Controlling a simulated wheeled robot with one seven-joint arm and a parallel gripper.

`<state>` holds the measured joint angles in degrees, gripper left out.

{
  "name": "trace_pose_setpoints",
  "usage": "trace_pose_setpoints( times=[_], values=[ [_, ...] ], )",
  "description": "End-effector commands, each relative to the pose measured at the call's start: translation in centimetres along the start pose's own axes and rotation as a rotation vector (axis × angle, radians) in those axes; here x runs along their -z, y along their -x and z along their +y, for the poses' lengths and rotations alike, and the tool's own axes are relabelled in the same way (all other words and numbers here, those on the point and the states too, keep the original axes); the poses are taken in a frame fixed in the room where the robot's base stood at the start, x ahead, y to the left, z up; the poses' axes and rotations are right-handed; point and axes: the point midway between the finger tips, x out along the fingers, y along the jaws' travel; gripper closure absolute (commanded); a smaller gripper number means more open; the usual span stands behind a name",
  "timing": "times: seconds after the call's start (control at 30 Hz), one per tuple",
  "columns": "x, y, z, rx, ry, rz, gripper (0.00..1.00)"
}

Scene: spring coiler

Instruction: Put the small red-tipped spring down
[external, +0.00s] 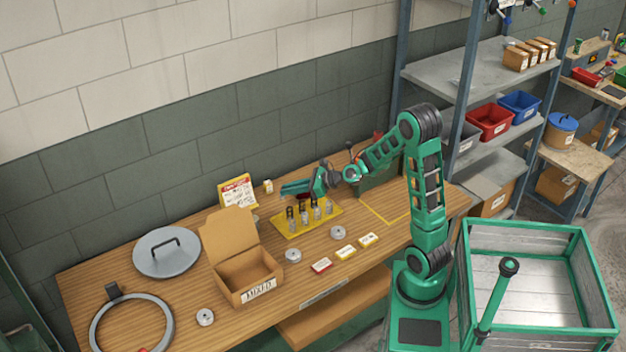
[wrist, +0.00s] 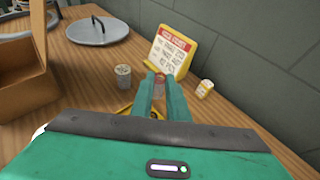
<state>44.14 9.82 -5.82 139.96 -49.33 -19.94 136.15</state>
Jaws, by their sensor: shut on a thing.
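My gripper (external: 292,188) reaches left over the workbench, above the back of a yellow rack (external: 333,224) with several dark and grey coils or pegs standing on it. In the wrist view my gripper (wrist: 158,82) has its two green fingers close together. A small reddish thing (wrist: 158,84) shows between the fingertips; it fits the red-tipped spring, but most of it is hidden. I cannot make it out in the external view. A short grey cylinder (wrist: 123,77) stands on the table left of the fingers.
A yellow-framed sign (external: 236,191) stands behind the gripper, with a small cream block (external: 268,186) beside it. An open cardboard box (external: 247,274), a round grey lid (external: 166,252) and a grey ring (external: 131,325) lie to the left. Small labelled blocks (external: 345,252) lie in front.

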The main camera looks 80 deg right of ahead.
Motion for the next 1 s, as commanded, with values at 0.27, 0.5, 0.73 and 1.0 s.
trace_pose_setpoints(
  times=[0.27, 0.5, 0.73, 1.0],
  values=[
    [2.8, -1.7, -5.2, 0.001, -0.003, 0.003, 1.00],
    [4.2, -2.6, -8.0, 0.000, -0.001, 0.001, 1.00],
    [5.3, -3.1, -8.2, -0.003, -0.003, 0.002, 1.00],
    [8.0, -4.3, -8.2, -0.002, -0.001, 0.000, 1.00]
  ],
)
